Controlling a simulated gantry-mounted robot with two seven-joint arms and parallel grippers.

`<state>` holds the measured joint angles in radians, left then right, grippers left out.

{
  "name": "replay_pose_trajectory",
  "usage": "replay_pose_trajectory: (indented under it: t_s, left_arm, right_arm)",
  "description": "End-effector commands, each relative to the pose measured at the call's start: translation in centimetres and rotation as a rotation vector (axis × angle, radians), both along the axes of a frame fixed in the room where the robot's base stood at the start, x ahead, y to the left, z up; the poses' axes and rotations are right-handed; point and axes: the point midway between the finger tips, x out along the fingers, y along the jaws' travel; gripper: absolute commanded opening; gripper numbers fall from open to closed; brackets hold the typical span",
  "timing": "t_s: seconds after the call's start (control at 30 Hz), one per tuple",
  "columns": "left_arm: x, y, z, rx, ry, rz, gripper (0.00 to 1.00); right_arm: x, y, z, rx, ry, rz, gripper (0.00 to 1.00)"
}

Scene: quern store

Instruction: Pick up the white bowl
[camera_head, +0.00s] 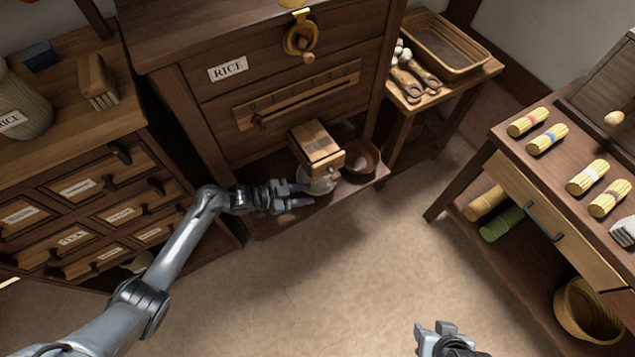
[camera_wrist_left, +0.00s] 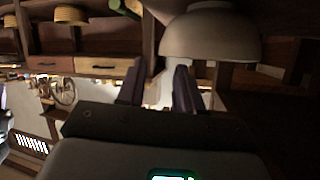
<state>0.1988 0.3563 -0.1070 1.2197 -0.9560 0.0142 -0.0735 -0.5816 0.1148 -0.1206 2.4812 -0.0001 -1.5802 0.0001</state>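The white bowl (camera_head: 318,185) stands on the low ledge of the dark rice cabinet, partly hidden beneath a wooden box-shaped part. My left gripper (camera_head: 301,195) is at the bowl's left side, its two purple fingers apart. In the left wrist view, which looks upside down, the bowl (camera_wrist_left: 208,38) is large and close, and the open left gripper (camera_wrist_left: 157,82) has its right finger near the rim. I cannot tell whether they touch. My right gripper (camera_head: 433,329) is low in the head view, away from the bowl; its opening is unclear.
The wooden box (camera_head: 317,143) overhangs the bowl. A brown bowl (camera_head: 362,158) stands close to its right on the ledge (camera_head: 283,222). A side table with a tray (camera_head: 447,42) is at the back right. The floor in front is clear.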

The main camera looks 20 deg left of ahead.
Motion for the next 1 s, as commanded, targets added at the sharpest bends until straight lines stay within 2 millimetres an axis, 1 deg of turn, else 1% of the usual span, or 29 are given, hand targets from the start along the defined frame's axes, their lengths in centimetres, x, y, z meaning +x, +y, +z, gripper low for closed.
replay_pose_trajectory:
  t_s: [0.27,0.53,0.63,0.87,0.97,1.0]
  left_arm:
    - [0.9,-1.2,-0.8,-0.001,-0.001,0.000,0.36]
    - [2.7,-3.6,-2.0,-0.001,0.000,0.001,0.36]
    - [3.1,-4.2,-2.1,0.001,0.000,0.001,0.36]
    - [3.2,-4.2,-2.0,0.003,0.001,0.001,0.36]
    - [3.2,-4.2,-2.0,0.003,0.001,0.001,0.22]
    - [3.2,-4.2,-2.0,0.003,0.001,0.001,0.16]
  right_arm:
    - [0.1,0.0,-1.2,-0.001,-0.001,0.000,0.43]
    - [0.0,-0.1,-3.7,-0.004,-0.001,0.002,0.43]
    - [0.0,-0.2,-4.0,-0.008,0.000,0.005,0.43]
    - [0.0,-0.3,-3.9,-0.012,0.000,0.007,0.43]
    - [0.1,-0.3,-3.9,-0.010,-0.001,0.006,0.43]
    - [0.0,-0.3,-3.9,-0.010,-0.001,0.006,0.43]
